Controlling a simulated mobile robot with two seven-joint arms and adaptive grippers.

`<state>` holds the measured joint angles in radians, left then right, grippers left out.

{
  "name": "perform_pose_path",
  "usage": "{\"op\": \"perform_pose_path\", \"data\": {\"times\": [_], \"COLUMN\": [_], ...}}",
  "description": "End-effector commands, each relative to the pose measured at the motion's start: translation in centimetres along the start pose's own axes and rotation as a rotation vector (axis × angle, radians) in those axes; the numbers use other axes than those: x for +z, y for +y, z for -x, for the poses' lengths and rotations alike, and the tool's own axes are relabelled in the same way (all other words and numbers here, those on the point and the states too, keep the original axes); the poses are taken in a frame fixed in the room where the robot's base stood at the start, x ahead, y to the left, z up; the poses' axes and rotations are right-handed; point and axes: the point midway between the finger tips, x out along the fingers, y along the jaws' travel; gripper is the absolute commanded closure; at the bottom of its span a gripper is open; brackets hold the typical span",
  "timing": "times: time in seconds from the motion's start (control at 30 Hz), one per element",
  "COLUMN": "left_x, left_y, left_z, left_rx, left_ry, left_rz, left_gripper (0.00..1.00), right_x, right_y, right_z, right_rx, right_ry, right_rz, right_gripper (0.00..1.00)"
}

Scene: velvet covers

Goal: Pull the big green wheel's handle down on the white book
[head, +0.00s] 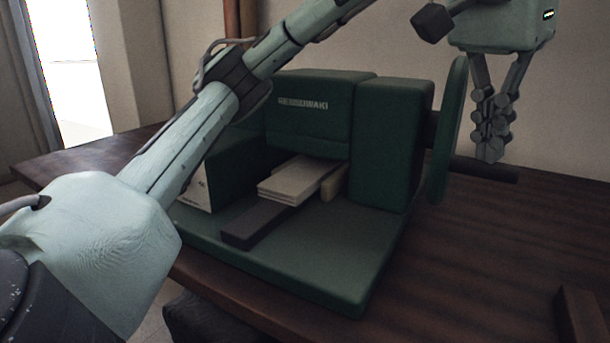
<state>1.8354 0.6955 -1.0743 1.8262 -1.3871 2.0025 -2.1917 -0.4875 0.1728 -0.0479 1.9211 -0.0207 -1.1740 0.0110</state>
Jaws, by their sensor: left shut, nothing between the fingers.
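The big green wheel (448,130) stands nearly edge-on at the right side of a green padded machine (385,145). Its dark rod handle (502,173) sticks out to the right from the wheel's lower part. My left gripper (489,155) hangs from the upper right, fingers pointing down, shut and empty. Its fingertips are at the handle's upper edge; I cannot tell whether they touch it. The pale, whitish book (292,186) lies flat under the machine's front block, partly hidden by it. My right gripper is not in view.
The machine's green base (330,262) stands on a dark wooden table (480,270). A white box-like thing with print (197,193) is at the machine's left, partly behind my left arm. A brown block (580,315) is at bottom right. The table right of the machine is mostly clear.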

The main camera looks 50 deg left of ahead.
Motion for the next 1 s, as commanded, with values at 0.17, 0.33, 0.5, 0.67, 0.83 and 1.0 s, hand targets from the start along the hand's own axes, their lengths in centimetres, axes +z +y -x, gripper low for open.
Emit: {"op": "perform_pose_path", "data": {"times": [0.17, 0.33, 0.5, 0.67, 0.83, 1.0], "left_x": [0.1, 0.0, 0.0, 0.0, -0.1, -0.1], "left_y": [-0.1, -0.2, -0.2, -0.2, -0.4, -0.5], "left_z": [-0.9, -1.4, -1.3, -1.6, -2.5, -2.7], "left_rx": [0.0, -0.001, -0.001, -0.001, -0.001, -0.002], "left_ry": [-0.002, -0.001, -0.001, -0.001, -0.002, -0.003], "left_rz": [0.0, 0.0, 0.0, 0.0, 0.0, 0.0], "left_gripper": [1.0, 1.0, 1.0, 1.0, 1.0, 1.0], "right_x": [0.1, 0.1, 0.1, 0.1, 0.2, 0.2], "right_y": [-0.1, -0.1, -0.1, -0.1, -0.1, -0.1], "right_z": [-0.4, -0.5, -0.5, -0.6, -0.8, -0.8], "right_rx": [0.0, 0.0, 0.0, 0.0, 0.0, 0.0], "right_ry": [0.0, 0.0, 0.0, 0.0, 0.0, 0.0], "right_rz": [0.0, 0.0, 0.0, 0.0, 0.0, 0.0], "right_gripper": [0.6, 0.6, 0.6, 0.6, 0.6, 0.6]}}
